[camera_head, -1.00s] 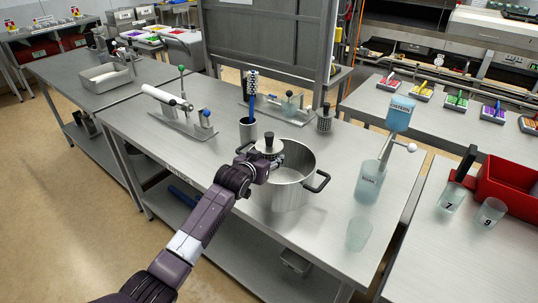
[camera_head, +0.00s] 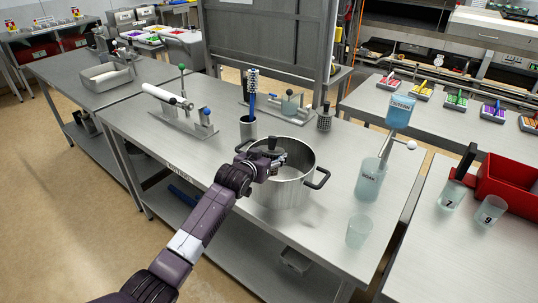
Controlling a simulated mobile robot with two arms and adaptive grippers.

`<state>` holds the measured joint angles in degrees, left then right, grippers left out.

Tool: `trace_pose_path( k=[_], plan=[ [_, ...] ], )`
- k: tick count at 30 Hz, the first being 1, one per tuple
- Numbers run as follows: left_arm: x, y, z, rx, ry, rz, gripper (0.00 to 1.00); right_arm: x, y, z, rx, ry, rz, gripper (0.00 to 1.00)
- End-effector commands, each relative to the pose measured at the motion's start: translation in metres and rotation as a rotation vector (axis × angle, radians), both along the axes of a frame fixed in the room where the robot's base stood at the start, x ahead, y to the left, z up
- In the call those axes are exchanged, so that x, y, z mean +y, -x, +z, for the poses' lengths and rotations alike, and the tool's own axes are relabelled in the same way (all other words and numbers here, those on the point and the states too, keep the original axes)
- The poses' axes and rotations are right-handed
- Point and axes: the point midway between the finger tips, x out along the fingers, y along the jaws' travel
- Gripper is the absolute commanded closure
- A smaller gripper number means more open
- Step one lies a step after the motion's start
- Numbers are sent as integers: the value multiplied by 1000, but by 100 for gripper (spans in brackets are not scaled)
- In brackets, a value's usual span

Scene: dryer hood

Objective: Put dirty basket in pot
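The steel pot (camera_head: 290,190) with dark side handles stands near the front middle of the table. My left gripper (camera_head: 279,160) is over the left part of the pot's opening. A dark piece with an upright knob (camera_head: 273,144) shows right at the gripper, at the pot's opening; it looks like the top of a basket. Its lower part is hidden by the gripper and pot wall. I cannot tell whether the fingers still grip it. A second dark mesh basket (camera_head: 324,119) stands upright behind the pot. My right gripper is not in view.
A steel cup with a blue-handled brush (camera_head: 249,127) stands behind left of the pot. A red bin (camera_head: 505,182) is on the right table. The table's front left is clear.

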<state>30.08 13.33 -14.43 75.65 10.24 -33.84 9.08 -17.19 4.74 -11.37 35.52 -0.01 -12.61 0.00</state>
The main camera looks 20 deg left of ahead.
Motion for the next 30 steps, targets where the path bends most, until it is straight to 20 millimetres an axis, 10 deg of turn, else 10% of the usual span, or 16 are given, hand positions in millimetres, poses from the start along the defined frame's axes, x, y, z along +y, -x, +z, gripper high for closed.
trace_pose_path(
  k=[1,11,30],
  plan=[
    [-1,7,-23,41,-3,0,35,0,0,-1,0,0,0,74],
    [0,9,-24,43,-2,2,35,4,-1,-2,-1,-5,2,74],
    [7,91,29,6,-2,1,35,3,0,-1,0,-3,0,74]
  ],
)
